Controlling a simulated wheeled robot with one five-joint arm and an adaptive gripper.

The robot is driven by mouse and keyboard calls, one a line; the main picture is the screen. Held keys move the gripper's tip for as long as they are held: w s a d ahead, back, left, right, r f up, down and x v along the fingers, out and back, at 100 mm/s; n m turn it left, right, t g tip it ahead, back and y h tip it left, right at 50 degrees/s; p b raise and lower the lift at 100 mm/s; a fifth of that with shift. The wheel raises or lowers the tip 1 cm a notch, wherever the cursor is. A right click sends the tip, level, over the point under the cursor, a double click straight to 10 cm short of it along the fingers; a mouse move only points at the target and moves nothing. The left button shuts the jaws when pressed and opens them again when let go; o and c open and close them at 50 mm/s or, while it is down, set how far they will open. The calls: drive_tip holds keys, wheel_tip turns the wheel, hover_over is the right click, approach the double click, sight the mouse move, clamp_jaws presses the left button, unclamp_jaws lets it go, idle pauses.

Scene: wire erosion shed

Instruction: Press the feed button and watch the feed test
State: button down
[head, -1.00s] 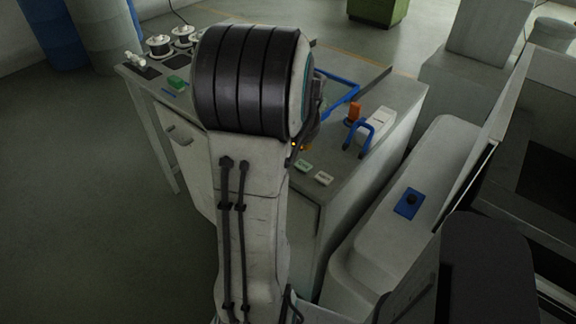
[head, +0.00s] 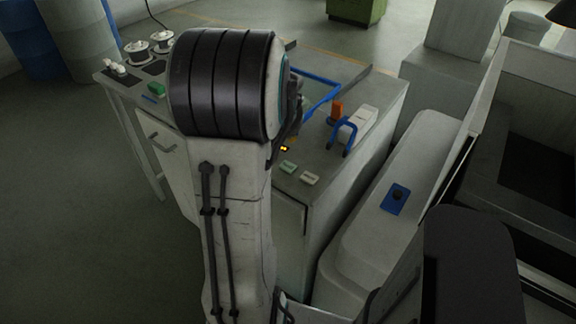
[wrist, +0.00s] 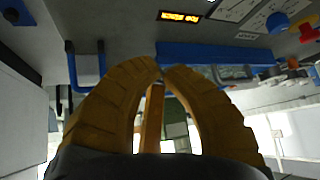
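No button in view can be read as the feed button. A blue plate with a black knob (head: 396,197) sits on the pale rounded housing at the right in the head view. A small pale green block (head: 289,167) and a white block (head: 310,179) with unreadable marks lie on the bench top, near a small lit yellow display (head: 285,149). The wrist view shows a lit orange display (wrist: 180,17) and a round blue knob (wrist: 277,22) on a grey surface. My gripper (wrist: 161,70) has its yellow-brown fingertips together with nothing seen between them. My arm hides it in the head view.
The grey bench (head: 375,105) carries a blue hooked stand (head: 347,133), an orange block (head: 336,111) and, at the far left, metal spools (head: 137,50). A blue bar (wrist: 215,53) lies behind my fingertips in the wrist view. Open floor (head: 85,220) is at the left.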

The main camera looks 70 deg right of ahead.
sight(287, 163)
wheel_tip(287, 163, down, 7)
drive_tip(key=b, duration=0.5)
drive_tip(key=shift+f, duration=0.15)
drive_tip(key=shift+f+b, duration=0.7)
drive_tip(key=shift+b, duration=0.2)
drive_tip(key=shift+f+b, duration=0.8)
drive_tip(key=shift+b, duration=0.2)
idle(1.5)
drive_tip(key=shift+r, duration=0.25)
drive_tip(key=shift+r+p, duration=0.5)
drive_tip(key=shift+r, duration=0.15)
idle(0.3)
drive_tip(key=shift+r+p, duration=1.75)
drive_tip(key=shift+r, duration=0.75)
drive_tip(key=shift+f, duration=0.1)
